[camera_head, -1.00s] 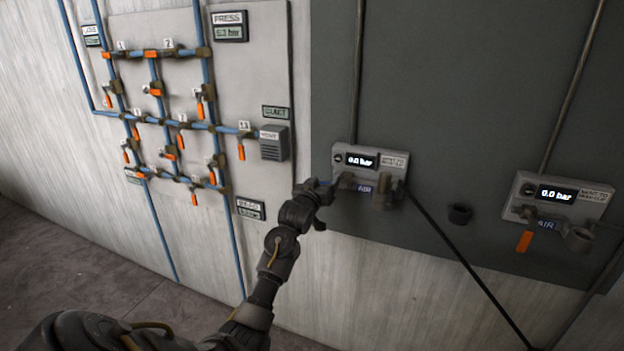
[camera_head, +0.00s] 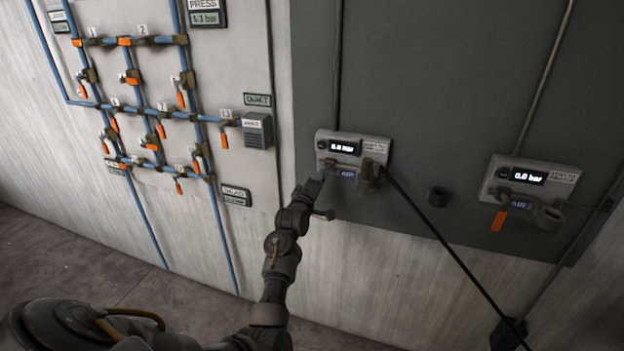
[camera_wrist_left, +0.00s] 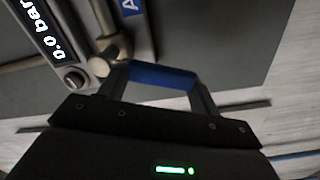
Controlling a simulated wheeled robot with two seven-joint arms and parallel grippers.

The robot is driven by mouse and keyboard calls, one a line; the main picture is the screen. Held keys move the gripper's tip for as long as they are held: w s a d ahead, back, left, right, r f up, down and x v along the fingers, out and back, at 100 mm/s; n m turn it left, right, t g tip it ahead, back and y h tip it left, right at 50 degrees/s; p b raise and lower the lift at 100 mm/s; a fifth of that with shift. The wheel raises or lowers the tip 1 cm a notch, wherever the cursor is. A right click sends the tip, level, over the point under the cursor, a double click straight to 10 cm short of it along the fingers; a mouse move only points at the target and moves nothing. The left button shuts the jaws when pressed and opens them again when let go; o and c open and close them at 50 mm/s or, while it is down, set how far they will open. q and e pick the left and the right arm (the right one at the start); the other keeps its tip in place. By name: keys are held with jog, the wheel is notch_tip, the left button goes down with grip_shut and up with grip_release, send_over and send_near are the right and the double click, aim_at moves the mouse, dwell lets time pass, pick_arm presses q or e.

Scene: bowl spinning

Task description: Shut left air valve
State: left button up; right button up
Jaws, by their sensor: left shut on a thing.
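The left air valve (camera_head: 341,163) sits under the left grey panel (camera_head: 326,140), whose display looks like 0.0 bar. My left gripper (camera_head: 322,184) is just below and left of that panel. In the left wrist view my left gripper (camera_wrist_left: 160,82) is shut on the valve's blue handle (camera_wrist_left: 163,74), which lies across between the two fingers. The valve's metal body (camera_wrist_left: 103,60) shows beside the left finger. In the head view the fingers mostly hide the handle. My right gripper is not in view.
A second panel (camera_head: 550,172) reads 0.0 bar and has an orange handle (camera_head: 499,220) hanging down. A dark cable (camera_head: 430,222) runs down from the left panel. Blue pipes with orange-handled valves (camera_head: 152,145) fill the left wall.

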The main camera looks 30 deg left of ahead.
pick_arm(q)
jog(key=shift+w+d+f+n+p, duration=0.2)
jog(key=shift+d+n, duration=0.35)
jog(key=shift+n, duration=0.6)
jog(key=shift+w+d+f+n+p, duration=0.1)
jog(key=shift+d+f+n+p, duration=0.15)
jog(key=shift+d+n, duration=0.6)
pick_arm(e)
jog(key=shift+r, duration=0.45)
pick_arm(q)
jog(key=shift+a+n, duration=0.2)
jog(key=shift+n, duration=0.3)
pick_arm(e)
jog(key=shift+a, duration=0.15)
pick_arm(q)
jog(key=o, duration=1.4)
